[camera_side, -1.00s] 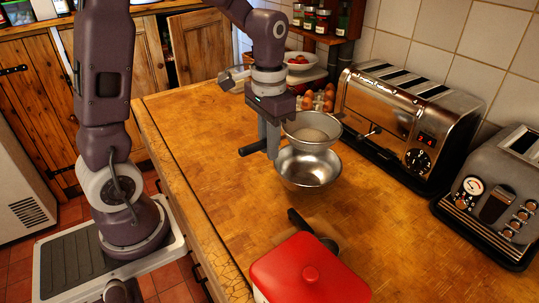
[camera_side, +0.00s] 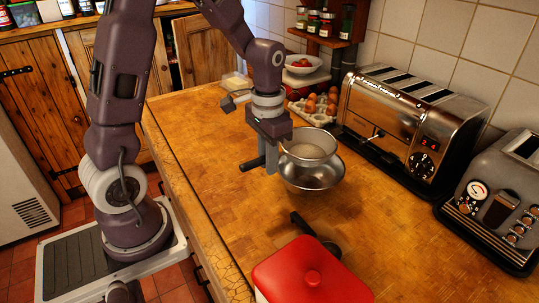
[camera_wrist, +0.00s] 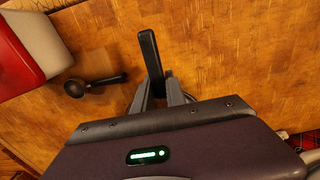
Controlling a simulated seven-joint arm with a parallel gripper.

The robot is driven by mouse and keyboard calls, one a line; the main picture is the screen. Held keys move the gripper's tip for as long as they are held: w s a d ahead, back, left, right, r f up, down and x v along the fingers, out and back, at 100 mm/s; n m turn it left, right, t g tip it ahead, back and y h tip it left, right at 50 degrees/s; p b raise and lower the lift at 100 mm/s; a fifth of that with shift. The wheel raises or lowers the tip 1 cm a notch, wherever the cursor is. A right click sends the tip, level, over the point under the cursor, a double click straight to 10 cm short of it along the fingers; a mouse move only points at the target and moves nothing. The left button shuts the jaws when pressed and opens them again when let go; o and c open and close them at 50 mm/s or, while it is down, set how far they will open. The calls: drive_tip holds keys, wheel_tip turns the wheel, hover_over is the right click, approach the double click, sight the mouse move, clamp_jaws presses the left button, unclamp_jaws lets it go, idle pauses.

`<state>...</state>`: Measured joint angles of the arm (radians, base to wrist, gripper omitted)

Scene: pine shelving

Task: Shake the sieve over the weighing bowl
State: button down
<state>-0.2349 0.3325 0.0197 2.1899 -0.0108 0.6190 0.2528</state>
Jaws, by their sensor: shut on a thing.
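In the side view my gripper (camera_side: 270,158) is shut on the black handle (camera_side: 252,163) of the sieve. The sieve (camera_side: 309,146) is a metal bowl shape with something pale inside. It is held roughly level over the shiny metal weighing bowl (camera_side: 318,184), its lower part overlapping the bowl's rim in the picture. I cannot tell whether they touch. The bowl stands on the wooden worktop. In the wrist view the black handle (camera_wrist: 149,52) sticks out past my fingers; the sieve's basket and the bowl are hidden there.
A red-lidded box (camera_side: 310,275) and a black-handled scoop (camera_side: 303,224) lie in front of the bowl. A chrome toaster (camera_side: 410,122) and a grey toaster (camera_side: 496,190) stand at right. Eggs (camera_side: 314,106) are behind. The worktop left of the bowl is clear.

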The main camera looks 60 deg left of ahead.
drive_tip(key=shift+f, duration=0.1)
drive_tip(key=shift+a, duration=0.1)
idle(0.8)
idle(0.3)
